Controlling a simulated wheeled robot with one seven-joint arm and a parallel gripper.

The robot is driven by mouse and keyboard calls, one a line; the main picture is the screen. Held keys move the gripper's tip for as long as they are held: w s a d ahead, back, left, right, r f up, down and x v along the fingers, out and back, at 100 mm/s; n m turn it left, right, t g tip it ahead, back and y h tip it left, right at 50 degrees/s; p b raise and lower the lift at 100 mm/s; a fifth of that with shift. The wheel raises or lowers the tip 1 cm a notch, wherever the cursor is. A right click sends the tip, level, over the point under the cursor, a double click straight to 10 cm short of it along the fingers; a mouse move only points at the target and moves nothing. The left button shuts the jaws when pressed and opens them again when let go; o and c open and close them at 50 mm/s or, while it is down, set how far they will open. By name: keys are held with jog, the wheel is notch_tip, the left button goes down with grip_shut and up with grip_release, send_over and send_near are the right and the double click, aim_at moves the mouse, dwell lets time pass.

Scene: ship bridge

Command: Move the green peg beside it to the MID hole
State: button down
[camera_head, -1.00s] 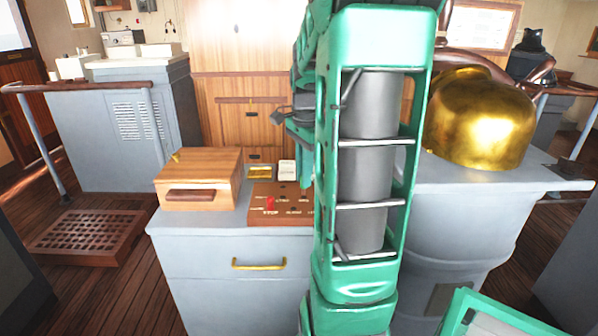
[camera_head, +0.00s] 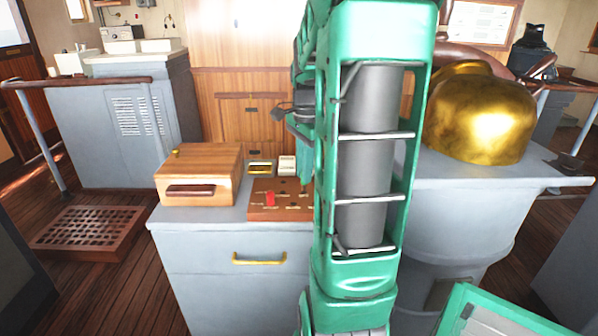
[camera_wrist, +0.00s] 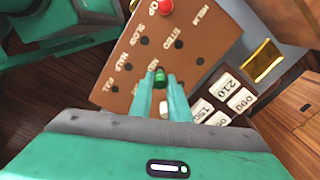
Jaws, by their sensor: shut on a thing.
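The brown peg board (camera_head: 262,211) lies on the grey cabinet, partly behind my arm in the head view. It fills the upper middle of the wrist view (camera_wrist: 128,52), with lettered labels and several dark holes. My gripper (camera_wrist: 166,82) is shut on the green peg (camera_wrist: 160,78), over the board close to the MID label. I cannot tell whether the peg's lower end is in a hole or above one. A red peg (camera_wrist: 166,7) stands near the HELM label; it also shows in the head view (camera_head: 270,199).
A wooden box (camera_head: 200,175) stands left of the board. Number cards (camera_wrist: 241,100) and a brass-coloured piece (camera_wrist: 262,60) lie close beside it. A large gold dome (camera_head: 480,115) stands on the grey pedestal at right.

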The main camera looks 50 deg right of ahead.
jog(key=shift+f, duration=1.2)
dwell(0.6)
jog(key=c, duration=1.6)
grip_release()
jog(key=shift+r, duration=0.1)
jog(key=shift+r, duration=3.45)
